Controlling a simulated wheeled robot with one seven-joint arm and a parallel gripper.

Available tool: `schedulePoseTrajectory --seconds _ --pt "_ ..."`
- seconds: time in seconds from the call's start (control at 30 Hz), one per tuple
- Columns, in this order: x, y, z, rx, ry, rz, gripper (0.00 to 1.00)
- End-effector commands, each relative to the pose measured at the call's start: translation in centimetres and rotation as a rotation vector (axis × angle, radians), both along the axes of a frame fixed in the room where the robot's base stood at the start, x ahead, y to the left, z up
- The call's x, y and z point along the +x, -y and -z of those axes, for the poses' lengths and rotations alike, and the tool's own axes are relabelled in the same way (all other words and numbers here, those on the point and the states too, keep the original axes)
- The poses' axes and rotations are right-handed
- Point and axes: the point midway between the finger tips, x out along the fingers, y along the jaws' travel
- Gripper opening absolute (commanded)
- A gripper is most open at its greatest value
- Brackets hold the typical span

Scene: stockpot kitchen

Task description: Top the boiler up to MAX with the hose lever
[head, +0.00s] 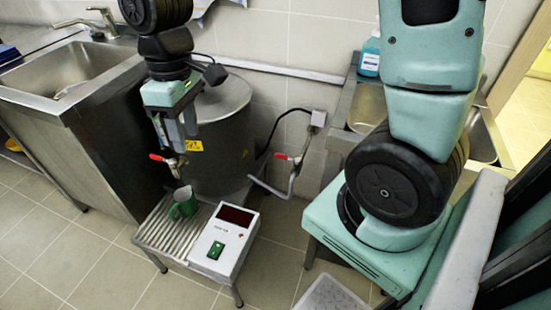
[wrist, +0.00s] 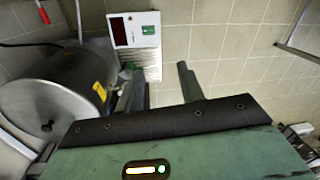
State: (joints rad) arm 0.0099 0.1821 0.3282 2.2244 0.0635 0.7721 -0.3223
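The boiler (head: 218,150) is a large grey steel pot with a yellow sticker, between the sink cabinet and the wall pipe. It also shows at the left of the wrist view (wrist: 45,105). A red lever (head: 281,156) sits on the wall pipe right of the boiler; a red lever shows at the wrist view's top left (wrist: 42,14). Another red lever (head: 157,157) is on the tap at the boiler's front. My gripper (head: 177,146) hangs in front of the boiler, above that tap. Its fingers (wrist: 160,80) are apart with nothing between them. I cannot make out a MAX mark.
A green mug (head: 183,205) stands on a ribbed metal stand (head: 160,238) below the tap. A white box (head: 222,240) with a dark red display and green switch is beside it. A sink (head: 62,75) is left; a blue bottle (head: 369,58) stands right.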

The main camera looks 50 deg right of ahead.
Motion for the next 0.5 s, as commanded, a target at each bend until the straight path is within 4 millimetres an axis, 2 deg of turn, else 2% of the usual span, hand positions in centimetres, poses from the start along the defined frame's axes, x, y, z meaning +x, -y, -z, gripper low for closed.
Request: schedulePoseTrajectory --seconds 0.03,0.1,0.17,0.2,0.27,0.3,0.4,0.5 --pt "3.0 3.0 3.1 0.010 -0.011 0.035 0.38" --pt "6.4 7.2 5.3 0.022 -0.019 0.060 0.38" --pt "8.7 11.3 7.4 0.031 -0.025 0.081 0.38" --pt "10.0 14.4 8.8 0.037 -0.029 0.097 0.38" --pt "11.4 19.1 11.1 0.047 -0.033 0.119 0.38" --pt "12.0 22.2 12.5 0.052 -0.036 0.133 0.38" --pt "12.4 29.4 15.7 0.064 -0.040 0.164 0.38" --pt "11.8 34.8 18.1 0.073 -0.043 0.184 0.38"
